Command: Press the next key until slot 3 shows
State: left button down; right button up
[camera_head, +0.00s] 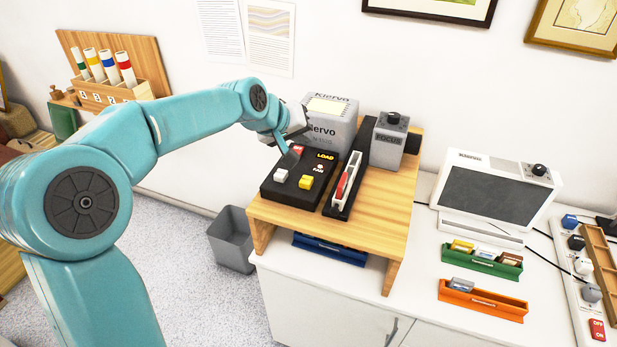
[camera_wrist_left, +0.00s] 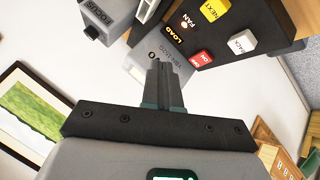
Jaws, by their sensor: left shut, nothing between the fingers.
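The black control panel (camera_head: 298,178) sits on the wooden stand, with a yellow key (camera_head: 306,182), a white key (camera_head: 281,175) and a red key. In the left wrist view the yellow key (camera_wrist_left: 214,10) reads NEXT, the white key (camera_wrist_left: 243,41) reads BACK, and the red key (camera_wrist_left: 202,58) is an on/off key. My left gripper (camera_head: 290,158) is shut and empty over the far left part of the panel, near the red key. Its fingertips (camera_wrist_left: 163,65) appear apart from the NEXT key. A grey Kiervo box (camera_head: 330,130) stands behind. The screen (camera_head: 490,194) is dark.
A black slide tray (camera_head: 344,186) with a red-and-white piece lies right of the panel. A grey FOCUS knob box (camera_head: 388,142) stands behind it. Green (camera_head: 482,262) and orange (camera_head: 483,300) slide holders lie on the white counter. A grey bin (camera_head: 231,240) stands at the left.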

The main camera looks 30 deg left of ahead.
aim_at(303, 181)
pick_arm(q)
notch_tip(303, 181, down, 8)
jog(key=b, duration=0.7)
jog(key=shift+s+f, duration=0.1)
jog(key=shift+f, duration=0.4)
jog(key=shift+r, duration=0.1)
jog(key=shift+b, duration=0.35)
dwell(1.0)
jog(key=shift+f, duration=0.45)
